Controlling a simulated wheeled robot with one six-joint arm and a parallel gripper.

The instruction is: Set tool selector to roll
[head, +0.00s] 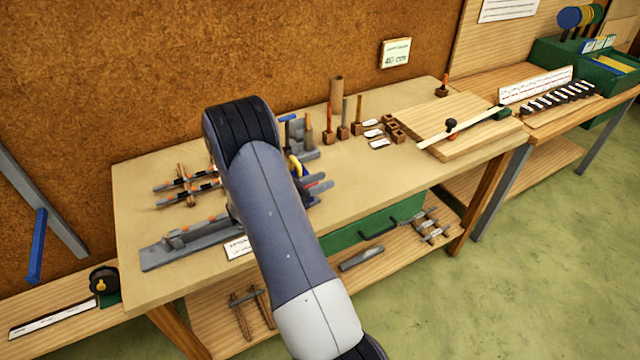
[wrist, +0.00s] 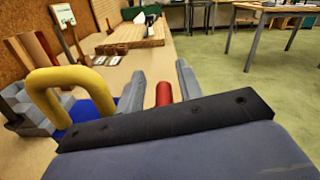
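My gripper (wrist: 160,72) shows in the wrist view with its two grey fingers apart. A red cylindrical grip (wrist: 163,93) stands between the fingers, with a visible gap to each; I cannot tell whether it belongs to the tool selector. A yellow hoop (wrist: 72,92) rises from a blue base (wrist: 98,112), left of the fingers. In the head view my arm covers much of this spot; the yellow hoop (head: 295,165) and my fingertips (head: 319,184) show just right of it. No selector markings or setting can be read.
Grey stepped holders (head: 302,150) and upright tools in wooden blocks (head: 343,131) stand behind the gripper. A long grey fixture (head: 185,243) lies at the bench's front left. A wooden board (head: 470,130) is on the right. Bench top right of the gripper is clear.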

